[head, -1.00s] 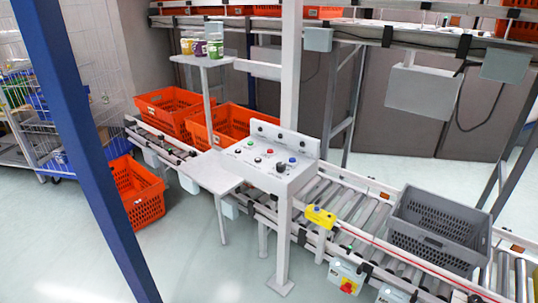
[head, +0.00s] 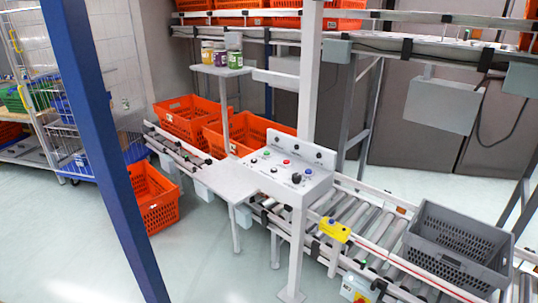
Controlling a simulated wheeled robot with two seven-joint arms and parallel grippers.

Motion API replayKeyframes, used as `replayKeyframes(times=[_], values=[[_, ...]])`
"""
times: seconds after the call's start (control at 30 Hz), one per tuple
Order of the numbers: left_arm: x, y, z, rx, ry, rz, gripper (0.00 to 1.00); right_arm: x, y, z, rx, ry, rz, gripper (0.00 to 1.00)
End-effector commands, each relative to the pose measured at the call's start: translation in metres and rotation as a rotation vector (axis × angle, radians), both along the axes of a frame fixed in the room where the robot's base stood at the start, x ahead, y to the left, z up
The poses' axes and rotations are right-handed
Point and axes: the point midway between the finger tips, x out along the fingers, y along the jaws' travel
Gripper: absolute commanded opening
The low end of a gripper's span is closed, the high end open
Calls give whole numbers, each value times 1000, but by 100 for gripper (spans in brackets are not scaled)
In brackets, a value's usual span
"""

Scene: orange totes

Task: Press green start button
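A white control panel (head: 285,182) stands on a post beside the roller conveyor, near the middle of the head view. Its sloped face carries several small buttons and knobs. A red button (head: 287,162) and a blue button (head: 309,171) sit in the upper row. A small button (head: 267,153) at the left end of that row looks greenish, but it is too small to be sure. A black knob (head: 296,178) is in front of them. Neither of my grippers is in view.
A flat white shelf (head: 225,180) juts left of the panel. Orange totes (head: 184,118) and a grey crate (head: 458,245) sit on the conveyor. A yellow box (head: 335,230) is on its near rail. A blue post (head: 100,150) crosses the left.

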Motion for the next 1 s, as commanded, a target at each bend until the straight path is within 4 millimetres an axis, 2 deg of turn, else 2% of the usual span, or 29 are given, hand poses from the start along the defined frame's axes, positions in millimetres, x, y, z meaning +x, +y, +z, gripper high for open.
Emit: replayKeyframes(times=[0.37, 0.5, 0.57, 1.0], values=[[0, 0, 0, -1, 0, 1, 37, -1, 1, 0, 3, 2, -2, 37], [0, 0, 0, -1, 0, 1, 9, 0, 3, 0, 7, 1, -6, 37], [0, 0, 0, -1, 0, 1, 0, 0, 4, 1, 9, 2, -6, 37], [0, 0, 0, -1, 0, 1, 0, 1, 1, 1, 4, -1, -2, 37]])
